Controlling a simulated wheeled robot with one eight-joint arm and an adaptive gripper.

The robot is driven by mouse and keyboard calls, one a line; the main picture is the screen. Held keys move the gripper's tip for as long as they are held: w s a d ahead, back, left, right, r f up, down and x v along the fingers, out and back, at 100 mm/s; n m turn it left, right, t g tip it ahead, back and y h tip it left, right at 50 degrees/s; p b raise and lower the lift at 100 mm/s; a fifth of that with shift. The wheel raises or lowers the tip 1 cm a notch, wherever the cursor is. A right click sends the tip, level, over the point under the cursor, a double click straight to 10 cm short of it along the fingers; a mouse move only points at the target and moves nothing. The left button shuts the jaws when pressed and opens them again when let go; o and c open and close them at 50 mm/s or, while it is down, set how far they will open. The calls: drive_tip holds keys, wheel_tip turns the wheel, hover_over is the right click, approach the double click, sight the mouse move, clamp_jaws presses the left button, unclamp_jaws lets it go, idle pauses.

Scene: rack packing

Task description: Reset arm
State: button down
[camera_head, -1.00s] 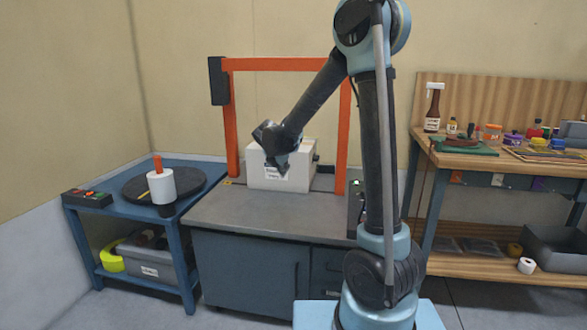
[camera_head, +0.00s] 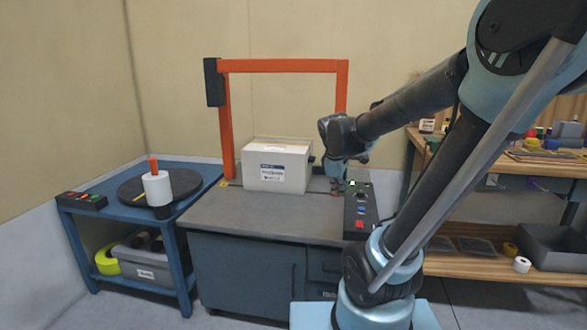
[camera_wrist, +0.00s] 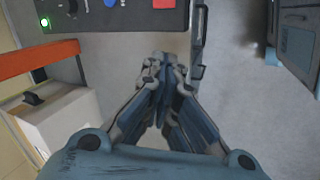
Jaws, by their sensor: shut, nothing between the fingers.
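My arm reaches from the right over the grey workbench (camera_head: 260,215) in the head view. My gripper (camera_head: 338,188) hangs at the right side of the orange frame, beside the black control panel (camera_head: 361,215). In the wrist view my gripper (camera_wrist: 165,62) has its fingers together with nothing between them. It points toward the edge of the dark panel (camera_wrist: 120,14).
A white labelled box (camera_head: 276,168) stands under the orange frame (camera_head: 285,66). A blue cart (camera_head: 185,222) at the left carries a black turntable and a white roll (camera_head: 158,190). A wooden bench (camera_head: 470,160) with bottles and tools stands at the right.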

drive_tip(key=s+d+f+m+g+y, duration=0.1)
drive_tip(key=s+f+m, duration=0.3)
drive_tip(key=s, duration=0.5)
drive_tip(key=s+d+f+m+y, duration=0.1)
drive_tip(key=s+d+f+m, duration=0.1)
drive_tip(key=s+m, duration=0.6)
drive_tip(key=shift+s+d+f+g, duration=0.2)
drive_tip(key=shift+s+f+g, duration=0.2)
drive_tip(key=shift+s+f, duration=0.45)
